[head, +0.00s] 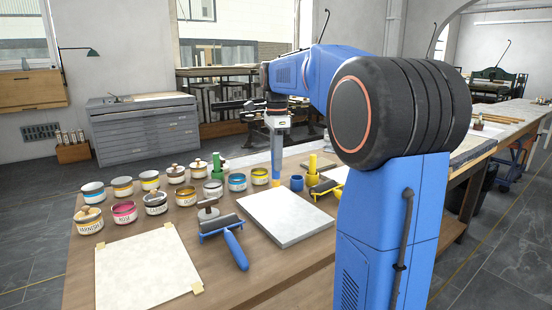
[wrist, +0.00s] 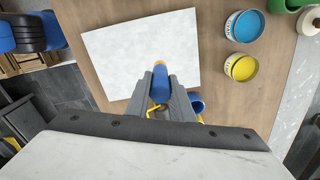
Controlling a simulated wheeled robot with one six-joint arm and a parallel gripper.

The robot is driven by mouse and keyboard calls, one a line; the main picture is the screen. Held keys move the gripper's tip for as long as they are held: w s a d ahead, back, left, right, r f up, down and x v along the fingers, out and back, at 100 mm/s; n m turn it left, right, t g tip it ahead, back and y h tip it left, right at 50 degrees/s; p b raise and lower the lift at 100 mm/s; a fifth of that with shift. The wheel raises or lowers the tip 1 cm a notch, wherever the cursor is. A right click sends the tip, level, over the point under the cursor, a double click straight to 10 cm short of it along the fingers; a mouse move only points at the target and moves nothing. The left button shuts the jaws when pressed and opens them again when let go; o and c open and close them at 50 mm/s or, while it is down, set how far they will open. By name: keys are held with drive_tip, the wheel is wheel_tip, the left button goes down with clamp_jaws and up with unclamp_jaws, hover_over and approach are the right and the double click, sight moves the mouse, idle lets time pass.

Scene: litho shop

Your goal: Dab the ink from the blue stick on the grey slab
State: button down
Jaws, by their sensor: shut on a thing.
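The blue stick (head: 277,158) is held upright in my gripper (head: 277,128), with its orange-yellow tip pointing down. It also shows between the two fingers in the wrist view (wrist: 160,84). The grey slab (head: 284,218) lies flat on the wooden table, pale on top; the wrist view shows it (wrist: 130,45) beyond the stick. I cannot tell whether tip and slab touch. A blue cup (head: 297,183) stands just right of the stick in the head view.
A yellow cup (head: 312,180) with a yellow stick and a yellow-handled roller (head: 326,188) stand right of the stick. A blue-handled roller (head: 234,248) lies left of the slab. Several ink tins (head: 124,212) line the back left. A pale sheet (head: 148,270) lies front left.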

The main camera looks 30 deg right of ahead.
sight(276, 179)
drive_tip(key=shift+a+f, duration=0.15)
drive_tip(key=shift+f, duration=2.8)
drive_tip(key=shift+f, duration=0.6)
drive_tip(key=shift+r, duration=0.1)
drive_tip(key=shift+r, duration=3.45)
